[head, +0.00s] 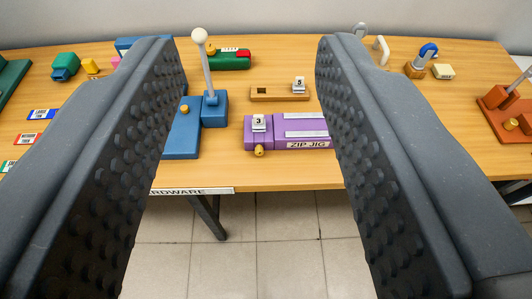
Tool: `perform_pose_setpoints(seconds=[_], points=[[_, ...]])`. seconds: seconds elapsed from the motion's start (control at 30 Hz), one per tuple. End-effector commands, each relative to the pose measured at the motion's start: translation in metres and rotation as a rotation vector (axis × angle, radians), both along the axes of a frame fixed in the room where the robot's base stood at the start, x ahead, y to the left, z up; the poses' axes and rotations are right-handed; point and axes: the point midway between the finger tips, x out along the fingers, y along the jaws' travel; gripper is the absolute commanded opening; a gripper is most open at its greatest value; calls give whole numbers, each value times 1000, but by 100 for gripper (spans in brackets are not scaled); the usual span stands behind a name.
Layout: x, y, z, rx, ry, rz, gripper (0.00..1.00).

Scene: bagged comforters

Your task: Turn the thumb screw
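My gripper (248,60) is open and empty, its two dark studded fingers wide apart in the foreground. Small brass knobs that could be the thumb screw show in several places. One brass knob (259,151) is on the front of the purple zip jig (290,131), beside a tag marked 3. Another brass knob (184,109) is on the blue lever block (182,138), close to the left finger. A third brass knob (511,124) is on the orange-brown fixture (495,105) at the far right. I cannot tell which knob is meant. My fingers are apart from all of them.
The wooden table (285,175) has its front edge below the jig. A white-balled lever (206,65) stands up from the blue block. A wooden slotted block (280,94) and a green-red item (230,58) lie behind. The fingers hide parts of the table.

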Motion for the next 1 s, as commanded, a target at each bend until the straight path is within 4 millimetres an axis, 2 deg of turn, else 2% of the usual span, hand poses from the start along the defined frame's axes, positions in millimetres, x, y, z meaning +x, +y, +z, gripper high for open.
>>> perform_pose_setpoints(seconds=[0.13, 0.27, 0.37, 0.4, 0.47, 0.5, 0.6, 0.7, 0.8, 0.9, 1.0], points=[[7, 3, -5, 0, 14, 10, 40], [40, 11, -32, 1, 73, 51, 40], [76, 24, -70, 8, 145, 96, 40], [91, 28, -91, 13, 179, 110, 40], [110, 32, -120, 22, 225, 123, 40], [121, 33, -143, 27, 258, 125, 40], [140, 31, -197, 35, 336, 113, 40], [147, 23, -247, 33, 413, 84, 40], [146, 14, -287, 26, 478, 50, 40], [142, 5, -316, 12, 525, 23, 40], [139, 1, -332, 6, 552, 8, 40]])
